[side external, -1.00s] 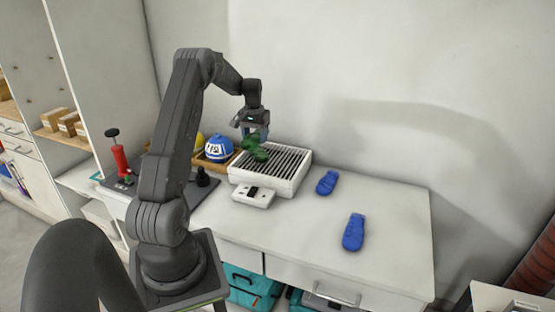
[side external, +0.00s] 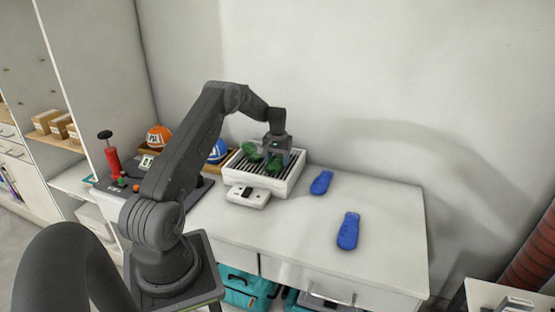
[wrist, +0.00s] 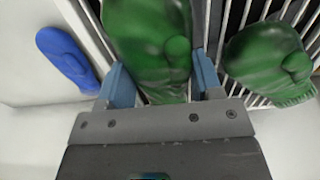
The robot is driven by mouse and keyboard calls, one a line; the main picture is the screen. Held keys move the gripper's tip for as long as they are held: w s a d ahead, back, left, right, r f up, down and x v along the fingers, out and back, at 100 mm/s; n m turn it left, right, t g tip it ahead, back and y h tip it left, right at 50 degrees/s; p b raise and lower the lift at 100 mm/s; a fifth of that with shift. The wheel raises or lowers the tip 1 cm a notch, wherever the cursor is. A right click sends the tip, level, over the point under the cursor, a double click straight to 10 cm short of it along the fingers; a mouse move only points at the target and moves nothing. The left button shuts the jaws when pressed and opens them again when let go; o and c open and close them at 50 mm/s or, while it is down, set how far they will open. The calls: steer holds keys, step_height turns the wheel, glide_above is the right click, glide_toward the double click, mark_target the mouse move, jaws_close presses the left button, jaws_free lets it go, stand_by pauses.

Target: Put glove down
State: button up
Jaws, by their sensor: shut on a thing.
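A green glove (wrist: 150,40) is between the two blue fingers of my gripper (wrist: 163,75) in the wrist view, and the gripper is shut on it. In the side view this glove (side external: 274,166) is low at the slatted white tray (side external: 236,168), under my gripper (side external: 278,157). I cannot tell whether it touches the slats. A second green glove (side external: 250,151) lies on the slats to its left; it shows at the right in the wrist view (wrist: 268,60).
Two blue gloves lie on the white table, one near the tray (side external: 321,182) and one nearer the front (side external: 347,231). A blue helmet (side external: 218,152) and an orange helmet (side external: 158,136) stand left of the tray.

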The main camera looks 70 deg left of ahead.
mark_target(277, 158)
steer(key=o, duration=0.9)
steer(key=shift+f, duration=0.1)
step_height(277, 158, up, 12)
steer(key=s+d+r+m+t, duration=0.1)
steer(key=d+r, duration=0.5)
steer(key=d, duration=0.3)
steer(key=s+d+r+m+t+y, duration=0.1)
steer(key=d+r+m, duration=0.1)
steer(key=d+r, duration=0.55)
steer(key=s+d+r+m+t, duration=0.1)
steer(key=d+r, duration=0.3)
steer(key=d, duration=0.6)
steer(key=s+d+m+t, duration=0.1)
steer(key=s+d, duration=0.5)
steer(key=s+d+f+m, duration=0.1)
steer(key=s+d+m, duration=0.1)
steer(key=s+d, duration=0.3)
steer(key=s+d+f+m+t+h, duration=0.1)
steer(key=s+d+m, duration=0.1)
steer(key=s+d, duration=0.4)
steer(key=shift+s+d+t, duration=0.15)
steer(key=shift+s+d, duration=0.05)
steer(key=shift+s, duration=0.3)
steer(key=shift+s+d+t, duration=0.15)
steer(key=shift+s, duration=0.3)
